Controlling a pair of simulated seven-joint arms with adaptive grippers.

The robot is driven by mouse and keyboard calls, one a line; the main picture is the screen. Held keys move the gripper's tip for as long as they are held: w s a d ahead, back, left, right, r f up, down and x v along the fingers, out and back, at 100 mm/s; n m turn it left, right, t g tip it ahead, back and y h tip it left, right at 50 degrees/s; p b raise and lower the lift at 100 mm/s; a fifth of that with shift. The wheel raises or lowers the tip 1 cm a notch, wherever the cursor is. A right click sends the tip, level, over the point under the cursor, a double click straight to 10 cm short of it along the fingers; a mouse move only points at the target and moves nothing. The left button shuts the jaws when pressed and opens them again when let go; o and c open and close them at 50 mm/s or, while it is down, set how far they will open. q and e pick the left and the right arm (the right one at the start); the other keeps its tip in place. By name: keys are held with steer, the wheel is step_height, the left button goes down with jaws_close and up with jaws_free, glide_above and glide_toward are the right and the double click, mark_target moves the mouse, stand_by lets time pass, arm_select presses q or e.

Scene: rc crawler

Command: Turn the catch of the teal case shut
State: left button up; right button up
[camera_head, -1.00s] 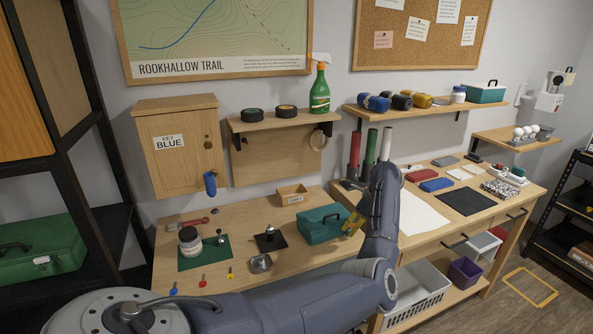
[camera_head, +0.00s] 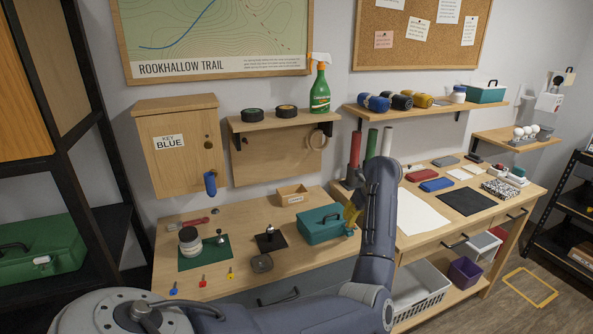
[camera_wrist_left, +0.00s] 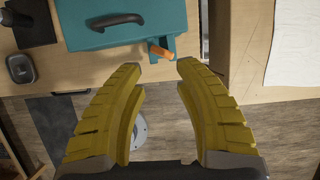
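In the left wrist view the case (camera_wrist_left: 125,35) fills the top middle. Its orange catch (camera_wrist_left: 161,52) sits on the near side, by a teal bracket, slanting slightly. My left gripper (camera_wrist_left: 163,72) has yellow fingers spread apart and empty. Its tips are just short of the catch, which shows between them, and I see no contact. In the head view the left gripper (camera_head: 352,216) is at the case's right end, partly hidden by my arm. My right gripper is not in view.
A small wooden box (camera_head: 292,195) stands behind the case. A white sheet (camera_head: 420,212) lies to the right. The space below the bench edge is open.

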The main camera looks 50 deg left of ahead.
arm_select(q)
steer(key=v, duration=1.2)
steer(key=s+a+g+y, duration=0.3)
steer(key=s+a+y, duration=0.4)
steer(key=s+a, duration=0.3)
steer(key=s+a+r+m+g+y, duration=0.1)
steer(key=s+a+r+m+y, duration=0.3)
steer(key=r+y, duration=0.4)
steer(key=shift+s+a+r+g, duration=0.3)
steer(key=shift+s+a, duration=0.25)
steer(key=shift+a, duration=0.3)
